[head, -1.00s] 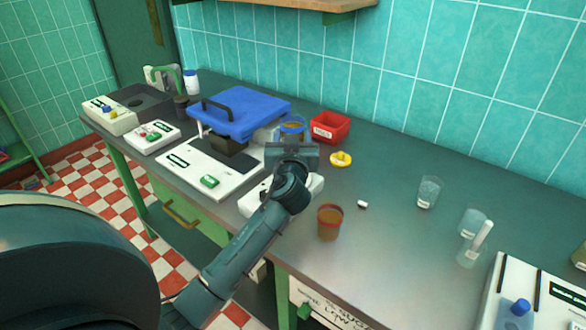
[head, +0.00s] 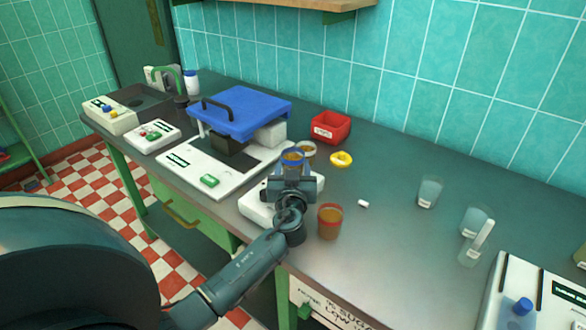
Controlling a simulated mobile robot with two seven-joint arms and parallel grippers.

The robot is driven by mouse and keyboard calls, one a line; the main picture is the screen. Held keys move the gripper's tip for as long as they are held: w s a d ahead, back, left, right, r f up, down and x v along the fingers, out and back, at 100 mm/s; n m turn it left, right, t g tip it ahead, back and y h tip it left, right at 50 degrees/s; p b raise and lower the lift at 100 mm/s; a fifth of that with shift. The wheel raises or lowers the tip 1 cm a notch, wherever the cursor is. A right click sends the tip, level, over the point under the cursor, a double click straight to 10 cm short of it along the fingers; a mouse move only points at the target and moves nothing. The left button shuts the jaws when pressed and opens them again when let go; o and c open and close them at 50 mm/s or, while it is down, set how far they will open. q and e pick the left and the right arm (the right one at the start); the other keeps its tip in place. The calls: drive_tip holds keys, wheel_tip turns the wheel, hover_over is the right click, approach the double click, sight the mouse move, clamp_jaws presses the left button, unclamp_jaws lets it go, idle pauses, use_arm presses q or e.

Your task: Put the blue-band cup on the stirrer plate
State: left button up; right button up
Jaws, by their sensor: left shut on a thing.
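The blue-band cup (head: 292,158), with brown contents and a blue rim band, is held upright in my left gripper (head: 293,172). The gripper is shut on it; the fingers and wrist hide its lower part. Below is a low white unit (head: 256,207) that looks like the stirrer plate, near the table's front edge. My arm covers much of its top. The cup appears over or just behind its far side, and I cannot tell its height. My right gripper is not in view.
A similar cup with a red band (head: 330,222) stands just right of the white unit. A small tub (head: 307,149), a yellow ring (head: 341,159) and a red bin (head: 331,127) stand behind. A blue-lidded machine (head: 238,112) is at left. Clear beakers (head: 429,191) stand right.

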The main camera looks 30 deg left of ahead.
use_arm(q)
drive_tip(key=o, duration=1.1)
drive_tip(key=shift+c, duration=0.2)
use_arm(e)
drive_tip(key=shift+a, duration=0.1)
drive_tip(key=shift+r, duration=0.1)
use_arm(q)
drive_tip(key=shift+r+p, duration=0.2)
drive_tip(key=shift+p, duration=0.25)
drive_tip(key=v, duration=0.1)
drive_tip(key=b+v, duration=0.1)
drive_tip(key=v, duration=0.3)
drive_tip(key=shift+d+f, duration=0.1)
drive_tip(key=shift+f, duration=0.2)
drive_tip(key=b+v, duration=0.1)
drive_tip(key=v, duration=0.6)
drive_tip(key=shift+r+b, duration=0.15)
drive_tip(key=shift+b, duration=0.25)
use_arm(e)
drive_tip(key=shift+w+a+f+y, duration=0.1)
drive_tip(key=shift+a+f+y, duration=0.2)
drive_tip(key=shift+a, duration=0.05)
